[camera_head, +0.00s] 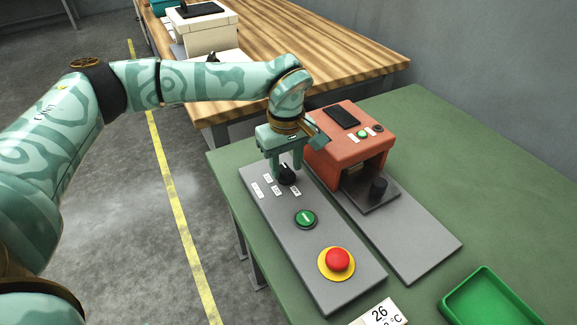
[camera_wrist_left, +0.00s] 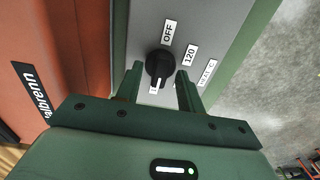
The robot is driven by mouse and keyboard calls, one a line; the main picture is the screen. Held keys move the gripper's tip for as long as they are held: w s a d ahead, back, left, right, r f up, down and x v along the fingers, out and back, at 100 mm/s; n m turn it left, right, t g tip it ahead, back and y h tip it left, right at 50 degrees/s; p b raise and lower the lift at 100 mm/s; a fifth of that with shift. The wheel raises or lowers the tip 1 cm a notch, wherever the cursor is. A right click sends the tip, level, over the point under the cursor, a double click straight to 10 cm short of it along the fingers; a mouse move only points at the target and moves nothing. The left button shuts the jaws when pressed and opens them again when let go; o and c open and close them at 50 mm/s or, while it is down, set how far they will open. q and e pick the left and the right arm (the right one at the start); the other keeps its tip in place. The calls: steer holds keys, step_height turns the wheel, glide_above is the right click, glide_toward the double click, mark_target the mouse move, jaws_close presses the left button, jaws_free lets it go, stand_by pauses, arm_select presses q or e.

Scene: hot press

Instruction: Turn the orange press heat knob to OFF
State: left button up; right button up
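The orange press (camera_head: 337,152) stands on the green table; its side also shows in the left wrist view (camera_wrist_left: 75,45). Beside it lies a grey control panel (camera_head: 326,273) with a black knob (camera_head: 288,176) at its far end. In the left wrist view the knob (camera_wrist_left: 160,66) has white labels around it, including OFF (camera_wrist_left: 167,32) and 120 (camera_wrist_left: 190,55). Which label the pointer faces is unclear. My left gripper (camera_head: 284,168) is over the knob. Its fingers (camera_wrist_left: 159,70) are open, one on either side of the knob; firm contact is not visible. My right gripper is not in view.
The panel also carries a green button (camera_head: 305,219) and a red emergency button (camera_head: 337,260) on a yellow disc. A wooden table (camera_head: 330,52) stands behind. The green table's right side is clear.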

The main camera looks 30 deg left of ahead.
arm_select(q)
steer(key=shift+f, duration=0.1)
jaws_close()
